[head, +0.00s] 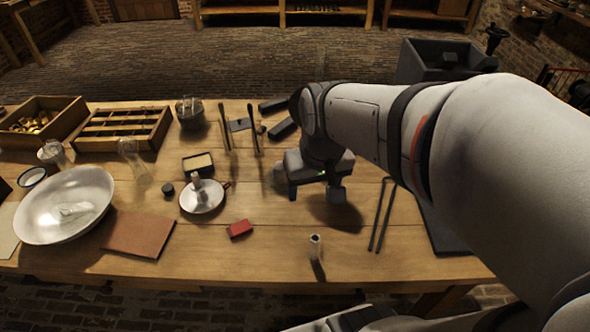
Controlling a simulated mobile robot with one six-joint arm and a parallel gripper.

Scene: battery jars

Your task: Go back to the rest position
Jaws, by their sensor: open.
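My gripper (316,193) hangs above the right middle of the wooden table (270,270), pointing down. Its two dark fingers are apart and I see nothing between them. My arm reaches in from the right and hides part of the table behind it.
A red box (240,229), a white dish (202,198) and a large pale bowl (64,206) are left of the gripper. Dark tongs-like rods (380,215) lie to its right. Wooden trays (122,128) and glass jars stand at back left. Table between cylinder and rods is clear.

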